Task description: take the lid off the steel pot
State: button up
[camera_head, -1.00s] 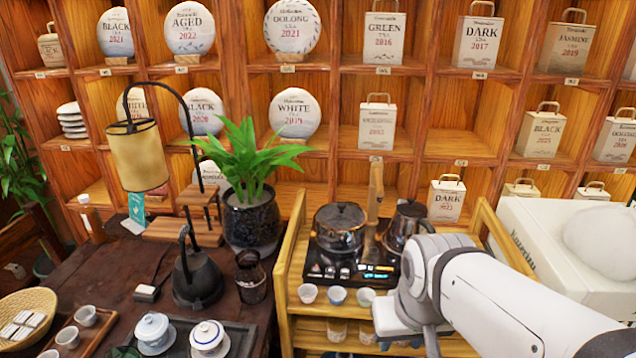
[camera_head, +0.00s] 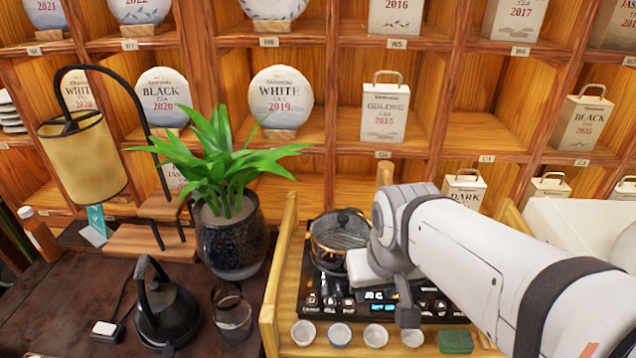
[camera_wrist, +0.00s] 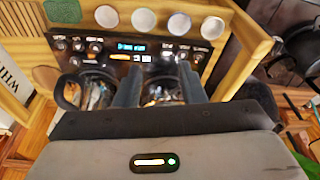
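The steel pot (camera_head: 326,250) stands on the black stove on the wooden cart in the head view. Its lid (camera_head: 345,232) is on it, with a dark knob on top. In the wrist view the pot (camera_wrist: 160,92) shows between my two grey fingers. My gripper (camera_wrist: 158,78) is open, with nothing seen between the fingers but the pot beyond them. In the head view my wrist is at the pot's right front and covers part of it; my fingertips are hard to make out. I cannot tell whether they touch the lid.
A kettle (camera_wrist: 90,92) stands beside the pot in the wrist view; my arm hides it in the head view. Several small cups (camera_head: 340,333) and a green block (camera_head: 455,341) line the cart's front. A potted plant (camera_head: 230,235) and black kettle (camera_head: 165,310) stand left.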

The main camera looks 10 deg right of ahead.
aim_at(343, 217)
jog(key=shift+o, duration=1.4)
jog(key=shift+w+r, duration=0.15)
jog(key=shift+w, duration=0.1)
jog(key=o, duration=0.7)
jog(key=shift+n+g, duration=0.6)
jog(key=w+r, duration=0.1)
jog(key=w, duration=0.7)
jog(key=w+r+p, duration=0.1)
jog(key=w, duration=0.3)
jog(key=shift+r, duration=0.3)
jog(key=o, duration=0.4)
jog(key=shift+n+g, duration=0.7)
jog(key=w, duration=0.4)
jog(key=w+f, duration=0.1)
jog(key=w, duration=0.3)
jog(key=w+f, duration=0.1)
jog(key=w, duration=0.3)
jog(key=shift+w+d+f+p, duration=0.2)
jog(key=shift+d+f+p, duration=0.05)
jog(key=shift+p, duration=0.1)
jog(key=shift+w+f, duration=0.2)
jog(key=shift+f, duration=0.35)
jog(key=shift+w+a+f+p, duration=0.1)
jog(key=shift+f+p, duration=0.15)
jog(key=shift+f, duration=1.45)
jog(key=shift+w+a+f+p, duration=0.1)
jog(key=shift+f+p, duration=0.15)
jog(key=shift+f, duration=1.45)
